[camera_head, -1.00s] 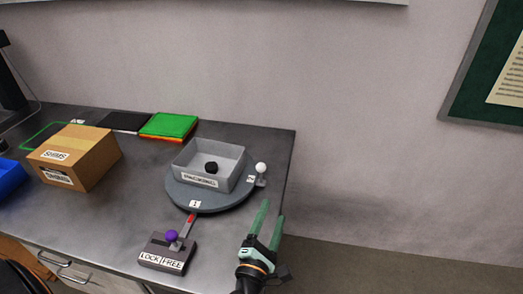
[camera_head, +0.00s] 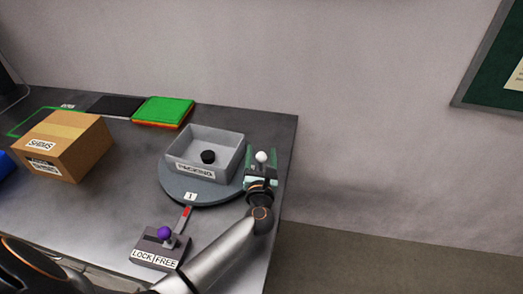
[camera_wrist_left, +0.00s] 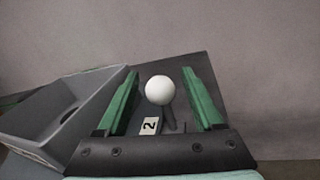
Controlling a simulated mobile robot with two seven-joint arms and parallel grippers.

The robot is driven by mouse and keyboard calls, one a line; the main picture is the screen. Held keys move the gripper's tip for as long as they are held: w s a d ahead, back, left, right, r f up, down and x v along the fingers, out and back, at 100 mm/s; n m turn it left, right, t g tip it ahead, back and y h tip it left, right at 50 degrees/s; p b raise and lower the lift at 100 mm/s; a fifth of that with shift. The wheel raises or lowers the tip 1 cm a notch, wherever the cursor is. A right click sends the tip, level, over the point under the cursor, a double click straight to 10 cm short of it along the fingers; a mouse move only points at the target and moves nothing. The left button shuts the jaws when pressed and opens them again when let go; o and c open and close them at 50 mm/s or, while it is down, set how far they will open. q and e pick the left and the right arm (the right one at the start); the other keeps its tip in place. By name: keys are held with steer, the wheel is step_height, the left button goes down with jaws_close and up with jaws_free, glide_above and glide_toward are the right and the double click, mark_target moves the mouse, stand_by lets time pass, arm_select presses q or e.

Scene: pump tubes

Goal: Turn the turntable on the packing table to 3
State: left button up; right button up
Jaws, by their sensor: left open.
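The round grey turntable (camera_head: 178,190) is on the packing table. Its label 1 faces the front, by a red pointer (camera_head: 186,212). A grey bin (camera_head: 233,153) with a dark round thing inside stands on it. A white ball knob (camera_head: 261,157) sticks up at the turntable's right edge; in the left wrist view the knob (camera_wrist_left: 159,90) stands beside a label 2 (camera_wrist_left: 150,126). My left gripper (camera_head: 261,160) is open, with its green fingers on either side of the knob, apart from it in the wrist view. My right gripper is not in view.
A lock box (camera_head: 152,250) labelled LOCK and FREE, with a purple-knobbed lever (camera_head: 165,233), sits in front of the turntable. A cardboard box (camera_head: 62,146) and a green stack (camera_head: 163,110) are to the left. The table's right edge is close to the knob.

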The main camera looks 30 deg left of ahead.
arm_select(q)
steer(key=shift+x, duration=1.15)
jaws_close()
stand_by(0.6)
